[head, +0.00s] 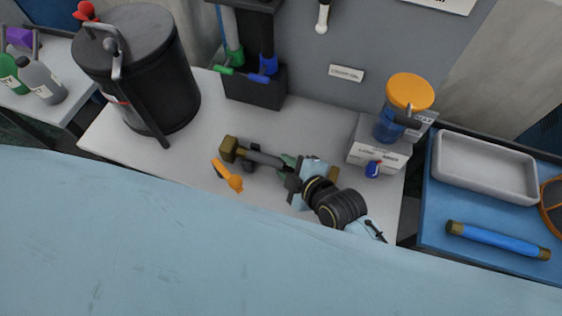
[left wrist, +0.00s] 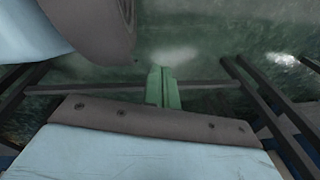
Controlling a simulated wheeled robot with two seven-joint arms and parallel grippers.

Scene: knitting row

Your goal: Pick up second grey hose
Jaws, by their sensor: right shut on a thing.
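A grey hose (head: 264,158) with brass-coloured ends is over the white table in the head view. My right gripper (head: 290,167) is shut on it, around its middle; the gripper and wrist hide part of the hose. I cannot tell whether it is clear of the table. Another grey tube (head: 230,28) with a green end stands in the dark holder at the back. My left gripper shows only in the left wrist view (left wrist: 163,87); its green fingers are together with nothing between them, above a dark greenish floor.
A black lidded pot (head: 150,75) stands at the table's left. An orange-handled tool (head: 229,176) lies near the hose. An orange-lidded jar (head: 408,95) stands on a white box at right. A blue hose (head: 497,240) and a grey tray (head: 485,168) lie on the blue surface.

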